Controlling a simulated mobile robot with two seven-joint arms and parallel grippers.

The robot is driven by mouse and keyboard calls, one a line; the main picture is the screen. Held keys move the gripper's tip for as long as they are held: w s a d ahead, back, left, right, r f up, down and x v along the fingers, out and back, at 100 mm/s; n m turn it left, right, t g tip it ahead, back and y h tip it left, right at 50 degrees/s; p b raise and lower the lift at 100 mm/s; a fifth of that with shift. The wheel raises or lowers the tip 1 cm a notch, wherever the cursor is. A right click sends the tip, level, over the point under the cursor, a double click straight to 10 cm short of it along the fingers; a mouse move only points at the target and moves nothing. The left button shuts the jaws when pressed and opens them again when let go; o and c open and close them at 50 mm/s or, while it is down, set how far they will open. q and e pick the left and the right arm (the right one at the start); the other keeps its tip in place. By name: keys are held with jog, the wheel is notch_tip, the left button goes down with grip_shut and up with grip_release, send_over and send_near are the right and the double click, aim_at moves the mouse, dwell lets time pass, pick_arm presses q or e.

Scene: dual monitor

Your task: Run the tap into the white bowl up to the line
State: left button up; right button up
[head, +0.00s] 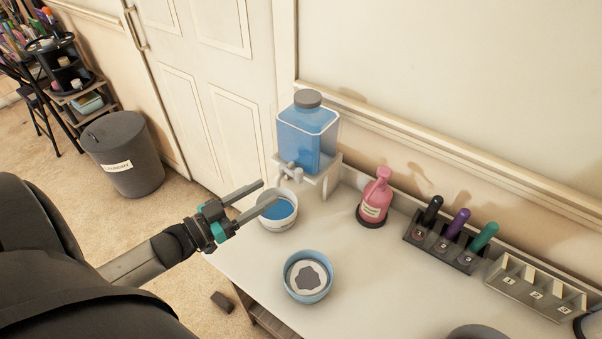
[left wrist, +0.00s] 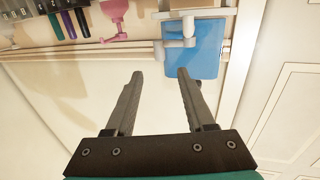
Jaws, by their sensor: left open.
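A water dispenser (head: 307,138) with blue water and a grey cap stands on a white stand at the back of the counter. Its white tap (head: 291,168) is at the front; the dispenser (left wrist: 208,50) and tap (left wrist: 188,28) also show upside down in the left wrist view. The white bowl (head: 290,222) sits below the tap with blue water inside; I cannot make out a line. My left gripper (head: 268,192) is open and empty, its fingers over the bowl and just short of the tap. My right gripper is not in view.
A blue bowl (head: 309,277) with a grey patch inside stands nearer on the counter (head: 390,290). A pink pump bottle (head: 375,196), a rack (head: 440,247) of coloured markers and a numbered empty rack (head: 535,287) line the back. A grey bin (head: 124,155) stands on the floor.

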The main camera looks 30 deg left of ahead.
aim_at(296, 175)
pick_arm(q)
jog(key=b+x, duration=0.1)
jog(key=x, duration=0.9)
jog(key=shift+w+d+f, duration=0.1)
jog(key=shift+w+d, duration=0.1)
jog(key=shift+w, duration=0.15)
grip_shut()
